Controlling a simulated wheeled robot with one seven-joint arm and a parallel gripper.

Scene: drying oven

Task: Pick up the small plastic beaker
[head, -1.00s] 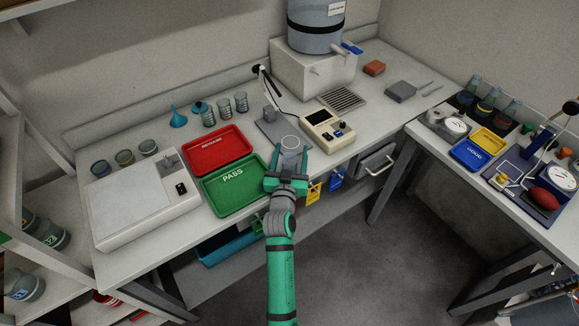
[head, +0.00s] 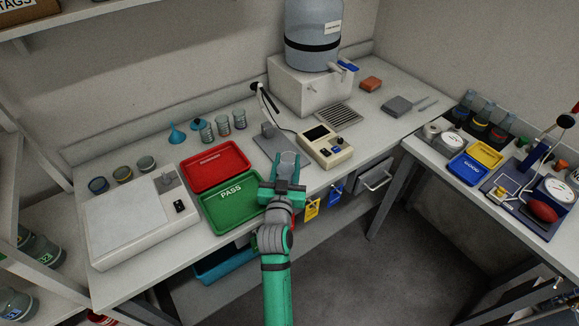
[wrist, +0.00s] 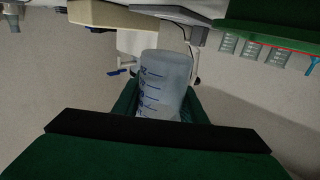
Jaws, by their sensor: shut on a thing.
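The small plastic beaker (wrist: 162,80) is translucent with blue graduation marks. In the wrist view it sits between the two green fingers of my gripper (wrist: 162,108), which is shut on it. In the head view the beaker (head: 289,158) shows at the tip of my gripper (head: 286,172), over the front part of the bench beside the green PASS tray (head: 232,222). The fingers hide its lower part. I cannot tell from these views how far it is above the bench.
A red tray (head: 215,166) lies behind the green one. A beige meter (head: 325,145) and a probe stand (head: 268,138) are close by the beaker. A white balance (head: 135,222) stands at left. Several glass beakers (head: 223,123) stand at the back. A water dispenser (head: 312,80) stands behind.

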